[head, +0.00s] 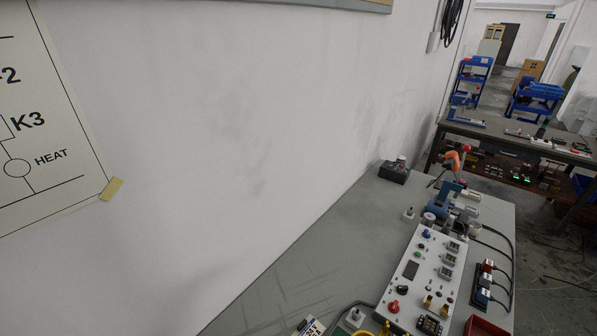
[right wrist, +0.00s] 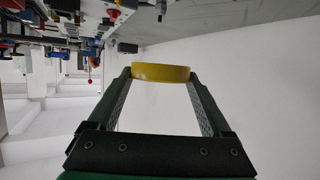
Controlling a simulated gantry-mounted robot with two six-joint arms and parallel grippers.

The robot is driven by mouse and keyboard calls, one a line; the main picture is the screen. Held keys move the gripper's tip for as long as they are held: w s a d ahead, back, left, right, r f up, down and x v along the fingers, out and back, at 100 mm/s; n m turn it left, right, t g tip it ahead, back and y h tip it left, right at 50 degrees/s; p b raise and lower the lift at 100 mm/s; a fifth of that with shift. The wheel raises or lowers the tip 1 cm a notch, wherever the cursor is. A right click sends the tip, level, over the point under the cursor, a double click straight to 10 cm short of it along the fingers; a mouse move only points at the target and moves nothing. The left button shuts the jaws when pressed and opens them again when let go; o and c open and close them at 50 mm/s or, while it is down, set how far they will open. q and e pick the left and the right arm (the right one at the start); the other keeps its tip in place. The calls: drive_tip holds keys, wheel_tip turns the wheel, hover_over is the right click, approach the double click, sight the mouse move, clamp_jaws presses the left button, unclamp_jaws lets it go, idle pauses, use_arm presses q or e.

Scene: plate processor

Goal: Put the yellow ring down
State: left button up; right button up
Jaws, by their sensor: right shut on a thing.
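The yellow ring (right wrist: 160,73) is held between the fingertips of my right gripper (right wrist: 160,76) in the right wrist view. It spans the full gap between the two dark fingers, seen side-on as a curved band. Nothing is seen touching the ring other than the fingers. In the head view a bit of yellow shows at the bottom edge, but I cannot tell whether it is the ring. My left gripper is in neither view.
A grey bench (head: 320,245) runs along a white wall, with a white control panel (head: 412,278) bearing knobs and switches. A black box (head: 394,173) stands at its far end. Bare bench surface lies left of the panel. Blue shelving (head: 472,78) stands farther back.

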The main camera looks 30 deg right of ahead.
drive_tip(key=w+a+r+n+t+y, duration=0.3)
drive_tip(key=w+a+n+y, duration=0.2)
drive_tip(key=a, duration=0.2)
drive_tip(key=s+r+m+h+p, duration=0.1)
drive_tip(key=s+r+p, duration=0.1)
drive_tip(key=r+p, duration=0.7)
drive_tip(key=s+r+m+g+h+p, duration=0.1)
drive_tip(key=s+r+p, duration=0.2)
drive_tip(key=r+p, duration=0.7)
drive_tip(key=p, duration=0.9)
drive_tip(key=shift+s+r+h, duration=0.15)
drive_tip(key=shift+r+h, duration=0.05)
drive_tip(key=shift+h, duration=0.1)
drive_tip(key=s+d+f+m+g+h+b, duration=0.3)
drive_tip(key=s+d+f+m+g+b, duration=0.2)
drive_tip(key=d+f+b, duration=0.4)
drive_tip(key=s+d+f+m+g+h+b, duration=0.4)
drive_tip(key=d+f+b, duration=0.6)
drive_tip(key=b, duration=0.9)
drive_tip(key=s+f+m+g, duration=0.2)
drive_tip(key=s+m, duration=0.1)
drive_tip(key=s, duration=0.1)
drive_tip(key=shift+s+d+f, duration=0.15)
drive_tip(key=shift+s+d, duration=0.05)
drive_tip(key=shift+s, duration=0.05)
